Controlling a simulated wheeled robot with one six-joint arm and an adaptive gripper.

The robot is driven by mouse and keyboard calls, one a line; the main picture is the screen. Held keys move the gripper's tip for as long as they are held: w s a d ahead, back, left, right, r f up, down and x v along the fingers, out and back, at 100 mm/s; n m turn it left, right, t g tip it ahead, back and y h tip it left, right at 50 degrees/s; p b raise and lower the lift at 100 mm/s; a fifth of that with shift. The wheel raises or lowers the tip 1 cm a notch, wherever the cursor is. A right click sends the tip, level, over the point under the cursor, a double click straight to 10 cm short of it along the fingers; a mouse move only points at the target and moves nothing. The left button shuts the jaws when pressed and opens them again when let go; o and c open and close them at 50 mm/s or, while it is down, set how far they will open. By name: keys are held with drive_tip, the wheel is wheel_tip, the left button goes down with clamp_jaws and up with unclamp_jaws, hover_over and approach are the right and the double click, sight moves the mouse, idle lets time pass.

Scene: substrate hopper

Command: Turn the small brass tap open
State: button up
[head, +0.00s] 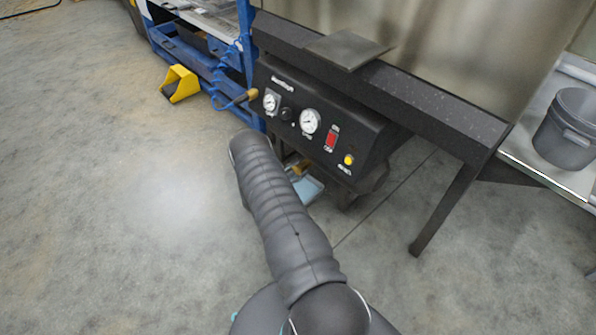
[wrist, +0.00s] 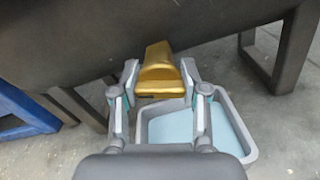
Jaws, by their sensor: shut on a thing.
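The small brass tap (wrist: 158,66) is in the upper middle of the wrist view, below the dark body of the machine. My gripper (wrist: 159,80) has one finger on each side of its brass handle and is shut on it. In the head view a brass part (head: 300,167) shows low under the black control panel, just beyond my arm. My gripper is hidden behind my arm in that view.
A grey tray with a light blue inside (wrist: 252,155) lies below and right of the tap. The black panel (head: 318,125) carries gauges, a red switch and a yellow button. A blue frame (head: 190,55) stands left, a dark bucket (head: 570,135) right.

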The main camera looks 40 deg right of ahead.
drive_tip(key=shift+f+n+b, duration=0.25)
drive_tip(key=shift+n+b, duration=0.6)
drive_tip(key=shift+n, duration=0.05)
drive_tip(key=shift+r+n+b, duration=0.25)
drive_tip(key=shift+n+b, duration=0.25)
drive_tip(key=shift+n, duration=0.5)
drive_tip(key=o, duration=1.2)
drive_tip(key=shift+c, duration=0.2)
drive_tip(key=a, duration=1.2)
drive_tip(key=shift+s, duration=0.45)
